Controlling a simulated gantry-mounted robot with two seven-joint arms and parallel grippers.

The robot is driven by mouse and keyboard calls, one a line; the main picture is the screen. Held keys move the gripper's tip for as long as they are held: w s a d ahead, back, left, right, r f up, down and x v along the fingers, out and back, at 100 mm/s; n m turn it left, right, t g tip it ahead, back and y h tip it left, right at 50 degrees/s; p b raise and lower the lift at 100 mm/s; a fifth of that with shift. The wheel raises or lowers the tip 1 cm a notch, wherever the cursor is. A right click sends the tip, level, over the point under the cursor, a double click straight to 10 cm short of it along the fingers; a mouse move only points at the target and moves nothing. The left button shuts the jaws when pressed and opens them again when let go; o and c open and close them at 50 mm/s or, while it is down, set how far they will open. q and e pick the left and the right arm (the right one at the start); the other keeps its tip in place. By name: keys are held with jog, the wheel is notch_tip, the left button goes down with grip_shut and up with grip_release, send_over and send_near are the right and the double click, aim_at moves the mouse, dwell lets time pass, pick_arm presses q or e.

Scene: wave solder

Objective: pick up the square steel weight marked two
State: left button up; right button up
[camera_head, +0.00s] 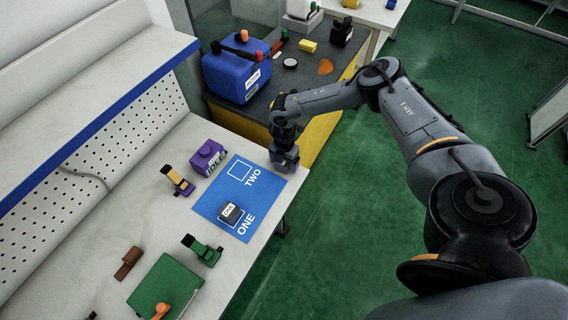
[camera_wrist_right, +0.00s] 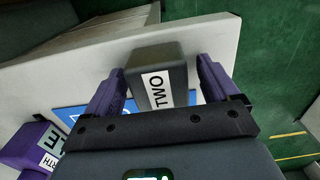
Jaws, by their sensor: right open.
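The weight marked TWO (camera_wrist_right: 158,82) is a dark grey block with a white label. In the right wrist view it lies between the two purple fingers of my right gripper (camera_wrist_right: 160,68), near the table's edge. The fingers stand apart at its sides. In the head view my right gripper (camera_head: 285,162) is over the table edge beside the mat's TWO end; I cannot pick out the weight there. My left gripper is not in view.
A blue mat (camera_head: 210,201) has outlined squares marked TWO and ONE. The TWO square is empty; a dark labelled weight (camera_head: 229,212) sits at ONE. A purple block (camera_head: 207,158), a yellow-and-purple item (camera_head: 178,181) and a green case (camera_head: 165,292) stand nearby. A blue container (camera_head: 236,76) is behind.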

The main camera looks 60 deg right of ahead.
jog(key=c, duration=1.3)
jog(key=shift+o, duration=0.2)
jog(key=shift+r, duration=0.1)
jog(key=shift+r, duration=0.75)
notch_tip(320, 180, up, 3)
jog(key=shift+w+f+p, duration=0.1)
jog(key=shift+f+p, duration=0.1)
jog(key=shift+p, duration=0.15)
jog(key=s+a+r, duration=0.1)
jog(key=s+r, duration=0.1)
jog(key=s, duration=0.1)
jog(key=s+r, duration=0.2)
jog(key=s, duration=0.2)
jog(key=s+a+r+p, duration=0.1)
jog(key=s+r, duration=0.1)
jog(key=s, duration=0.2)
jog(key=shift+s+a+r, duration=0.25)
jog(key=shift+a+r, duration=0.05)
jog(key=shift+r, duration=0.1)
